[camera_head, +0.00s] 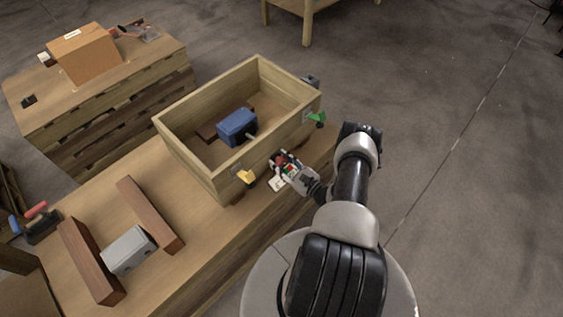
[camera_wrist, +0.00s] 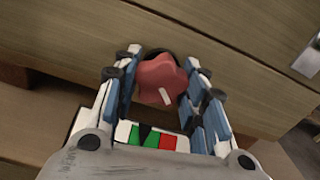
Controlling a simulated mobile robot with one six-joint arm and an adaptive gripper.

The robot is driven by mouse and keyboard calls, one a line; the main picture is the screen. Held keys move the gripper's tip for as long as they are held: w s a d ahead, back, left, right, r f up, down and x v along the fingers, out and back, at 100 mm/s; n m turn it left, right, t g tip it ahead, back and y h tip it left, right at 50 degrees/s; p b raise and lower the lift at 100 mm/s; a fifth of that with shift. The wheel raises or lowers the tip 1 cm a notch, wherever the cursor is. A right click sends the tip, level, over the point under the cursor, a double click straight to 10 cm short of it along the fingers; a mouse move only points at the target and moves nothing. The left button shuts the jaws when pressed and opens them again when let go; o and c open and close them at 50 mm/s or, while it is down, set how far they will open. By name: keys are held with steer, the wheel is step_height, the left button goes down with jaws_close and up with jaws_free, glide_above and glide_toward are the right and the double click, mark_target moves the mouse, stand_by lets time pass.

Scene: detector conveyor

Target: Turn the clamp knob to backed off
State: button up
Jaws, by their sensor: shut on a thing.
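The clamp knob (camera_wrist: 162,80) is a red, lobed knob with a white pointer mark, on the front wall of a wooden box. In the wrist view its mark points down and slightly right. My gripper (camera_wrist: 160,92) is shut on the knob, with a blue-padded finger on each side of it. In the head view my gripper (camera_head: 285,166) is at the box's near side, and the knob shows only as a small red patch (camera_head: 281,159) between the fingers. A plate with green and red patches (camera_wrist: 152,138) shows below the knob in the wrist view.
The open wooden box (camera_head: 196,168) holds a blue block (camera_head: 237,127). A yellow part (camera_head: 246,177) and a green part (camera_head: 317,118) are on the box either side of my gripper. A grey block (camera_head: 128,251) lies between brown bars on the bench (camera_head: 200,225).

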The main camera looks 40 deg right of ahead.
steer(key=shift+c, duration=1.3)
steer(key=shift+n, duration=0.3)
